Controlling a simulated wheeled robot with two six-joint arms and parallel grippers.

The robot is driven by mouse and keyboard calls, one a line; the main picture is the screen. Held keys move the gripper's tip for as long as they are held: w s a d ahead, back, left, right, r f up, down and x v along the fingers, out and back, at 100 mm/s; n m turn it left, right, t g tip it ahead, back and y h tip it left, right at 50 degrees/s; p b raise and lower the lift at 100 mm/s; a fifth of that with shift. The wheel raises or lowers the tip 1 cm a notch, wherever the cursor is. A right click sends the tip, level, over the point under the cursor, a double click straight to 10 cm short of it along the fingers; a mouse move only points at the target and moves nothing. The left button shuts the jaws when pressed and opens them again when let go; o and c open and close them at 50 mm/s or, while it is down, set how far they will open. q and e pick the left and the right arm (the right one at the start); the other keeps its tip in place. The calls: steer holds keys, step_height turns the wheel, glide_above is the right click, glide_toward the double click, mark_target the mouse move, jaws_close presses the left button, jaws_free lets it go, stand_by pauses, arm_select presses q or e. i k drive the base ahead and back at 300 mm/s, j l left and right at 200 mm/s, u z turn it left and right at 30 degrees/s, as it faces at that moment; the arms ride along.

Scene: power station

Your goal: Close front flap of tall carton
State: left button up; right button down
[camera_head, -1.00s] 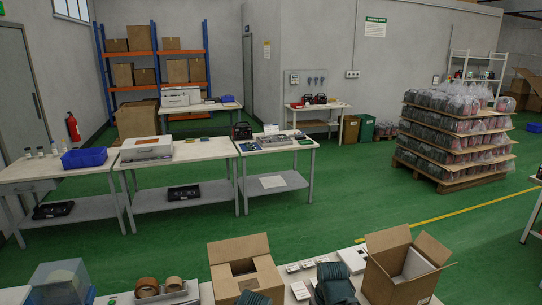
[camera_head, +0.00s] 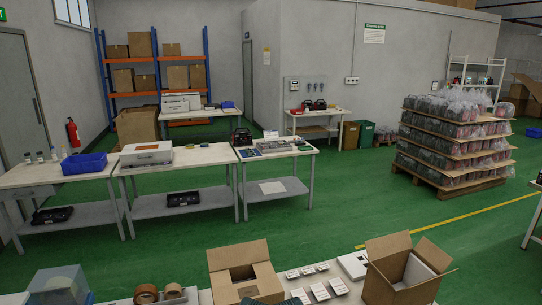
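Two open brown cartons stand on the near table. The left carton (camera_head: 243,279) has its back flap raised, and its opening is partly visible. The right carton (camera_head: 392,280) has a flap up at the back and another sticking out to the right. A pale panel shows inside it. I cannot tell for sure which is the tall carton. Both cartons are cut off at the bottom edge, and I cannot make out a front flap clearly. Small dark shapes show at the bottom edge by the left carton. They may be parts of my arms. Neither gripper's fingers can be seen.
On the near table are tape rolls (camera_head: 146,294), a clear bluish box (camera_head: 60,285), several small white boxes (camera_head: 319,292) and a white flat case (camera_head: 353,264). Workbenches (camera_head: 205,155) stand behind, across open green floor. A loaded pallet (camera_head: 452,183) is at the right.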

mark_target(222, 257)
steer(key=i+l+u, duration=0.3)
steer(key=i, duration=0.15)
steer(key=i+l+u, duration=0.3)
steer(key=i+l, duration=0.15)
steer(key=l, duration=0.25)
steer(key=i+l, duration=0.2)
steer(key=l, duration=0.2)
steer(key=i+l, duration=0.1)
steer(key=i, duration=0.2)
steer(key=i+l, duration=0.1)
steer(key=i, duration=0.2)
steer(key=u, duration=0.05)
